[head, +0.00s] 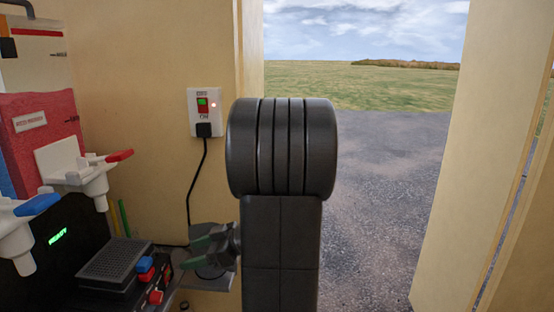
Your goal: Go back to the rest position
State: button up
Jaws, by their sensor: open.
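My gripper (188,255) shows low in the head view, just left of my large black arm link, which stands upright in the middle of the picture. Its two dark fingers with greenish tips point left and are apart, with nothing visible between them. They are beside the right side of a dark control box (118,262) with blue and red buttons. My arm link hides part of the wrist and whatever is behind it.
A drinks machine (40,120) stands at left with a red-handled tap (90,172), a blue-handled tap (22,220) and a lit green display (57,236). A wall socket (206,112) has a plug and black cable (192,185). A wide doorway at right opens onto clear gravel (385,190).

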jog(key=b+x, duration=0.1)
jog(key=x, duration=1.1)
jog(key=shift+a+f+b, duration=0.3)
jog(key=shift+b, duration=0.1)
jog(key=p, duration=0.5)
send_near(149, 266)
jog(key=d, duration=0.3)
jog(key=shift+s+d+p, duration=0.1)
jog(key=shift+d+p, duration=0.4)
jog(key=shift+d, duration=0.8)
